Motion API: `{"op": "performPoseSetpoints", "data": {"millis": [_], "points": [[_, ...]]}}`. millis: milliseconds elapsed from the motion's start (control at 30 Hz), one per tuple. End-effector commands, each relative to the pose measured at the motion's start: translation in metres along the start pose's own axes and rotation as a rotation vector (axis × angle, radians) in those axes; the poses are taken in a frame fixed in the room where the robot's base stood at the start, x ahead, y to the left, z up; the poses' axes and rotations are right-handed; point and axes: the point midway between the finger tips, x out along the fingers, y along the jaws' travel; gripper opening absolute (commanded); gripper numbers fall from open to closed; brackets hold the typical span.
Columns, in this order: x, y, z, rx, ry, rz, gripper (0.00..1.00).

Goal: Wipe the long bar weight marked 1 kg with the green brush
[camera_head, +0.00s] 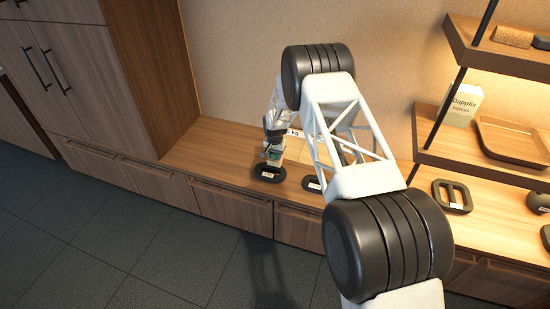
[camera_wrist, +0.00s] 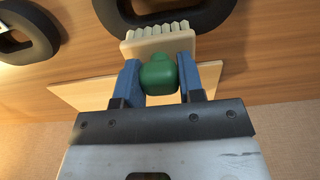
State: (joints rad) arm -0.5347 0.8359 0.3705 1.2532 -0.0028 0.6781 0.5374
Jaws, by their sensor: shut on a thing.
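The green brush (camera_wrist: 159,72) has a rounded green handle and a pale cream bristle head, seen in the wrist view. My gripper (camera_head: 273,154) is shut on its handle, with a blue finger on each side. In the head view the brush hangs over a black ring-shaped weight (camera_head: 268,173) with a white label. That weight shows partly at the top of the wrist view (camera_wrist: 182,18). I cannot tell whether the bristles touch it. A second black weight (camera_head: 311,184) lies to its right, partly behind my arm. The weight labels are too small to read, so I cannot tell which is 1 kg.
A pale sign reading "kg" (camera_head: 298,134) stands behind, mostly hidden by my arm; a pale board shows in the wrist view (camera_wrist: 70,93). Another black weight (camera_head: 452,197) lies right. Shelves with a box (camera_head: 462,105) and tray (camera_head: 512,139) rise at right. The bench is clear at left.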

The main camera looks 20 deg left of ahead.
Motion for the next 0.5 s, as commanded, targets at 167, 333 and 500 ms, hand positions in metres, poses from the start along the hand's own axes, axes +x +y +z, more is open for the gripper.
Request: {"op": "performPoseSetpoints", "data": {"millis": [167,333,500], "points": [[-0.013,0.000,-0.001,0.000,0.001,-0.001,0.00],[-0.026,0.000,-0.001,0.000,0.001,0.000,0.00],[-0.037,0.000,-0.001,0.000,0.001,0.000,0.00]]}}
